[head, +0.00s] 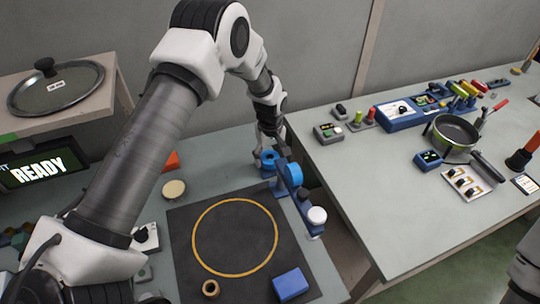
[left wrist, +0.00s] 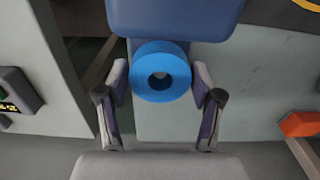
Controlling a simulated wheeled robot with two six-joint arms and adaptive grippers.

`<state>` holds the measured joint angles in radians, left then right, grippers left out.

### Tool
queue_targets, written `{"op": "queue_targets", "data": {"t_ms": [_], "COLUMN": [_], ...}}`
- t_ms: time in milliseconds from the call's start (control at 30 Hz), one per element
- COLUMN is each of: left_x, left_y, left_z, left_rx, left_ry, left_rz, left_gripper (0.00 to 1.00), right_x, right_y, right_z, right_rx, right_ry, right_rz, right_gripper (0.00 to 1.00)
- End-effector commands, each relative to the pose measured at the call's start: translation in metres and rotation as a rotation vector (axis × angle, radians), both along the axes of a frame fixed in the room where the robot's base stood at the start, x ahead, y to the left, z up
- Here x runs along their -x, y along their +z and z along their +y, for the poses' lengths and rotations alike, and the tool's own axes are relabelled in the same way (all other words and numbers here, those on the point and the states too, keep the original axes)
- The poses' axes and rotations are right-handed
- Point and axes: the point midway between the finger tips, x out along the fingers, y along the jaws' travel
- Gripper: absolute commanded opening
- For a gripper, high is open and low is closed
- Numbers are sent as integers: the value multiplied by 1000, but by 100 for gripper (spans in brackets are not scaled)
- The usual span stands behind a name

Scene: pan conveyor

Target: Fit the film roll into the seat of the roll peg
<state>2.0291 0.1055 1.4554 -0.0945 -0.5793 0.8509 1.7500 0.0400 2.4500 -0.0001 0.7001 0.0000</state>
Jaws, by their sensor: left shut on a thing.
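The film roll is a bright blue ring with a hole in its middle. In the left wrist view the film roll (left wrist: 160,85) sits between the two fingers of my left gripper (left wrist: 160,90), its hole facing the camera. In the head view the film roll (head: 267,156) shows just below my left gripper (head: 269,148), partly covered by the fingers. A blue stand (head: 303,202) with a dark knob and a white knob is close beside it; I take it for the roll peg's stand. The peg's seat cannot be made out. My right gripper is out of view.
A dark mat (head: 185,235) with a yellow circle carries a blue block (head: 290,284) and a brown ring (head: 210,288). An orange block (head: 171,161) lies left. A gap separates this table from the right one, which holds a pan (head: 453,135) and several devices.

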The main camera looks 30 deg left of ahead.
Motion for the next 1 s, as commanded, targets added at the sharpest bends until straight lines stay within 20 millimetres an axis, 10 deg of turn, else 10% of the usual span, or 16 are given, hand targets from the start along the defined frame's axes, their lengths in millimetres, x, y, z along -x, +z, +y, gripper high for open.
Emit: {"op": "queue_targets", "data": {"t_ms": [833,867,900,1000], "left_x": [0,0,0,0], "left_y": [-22,-21,-21,-21], "left_z": [0,0,0,0], "left_rx": [-1,0,0,0], "left_ry": [0,0,0,0], "left_rz": [1,0,0,0], "left_gripper": [38,77,91,95], "right_x": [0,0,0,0], "right_y": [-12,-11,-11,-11], "right_z": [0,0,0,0], "right_rx": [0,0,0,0], "right_ry": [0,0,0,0], "right_rz": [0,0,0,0], "right_gripper": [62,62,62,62]}}
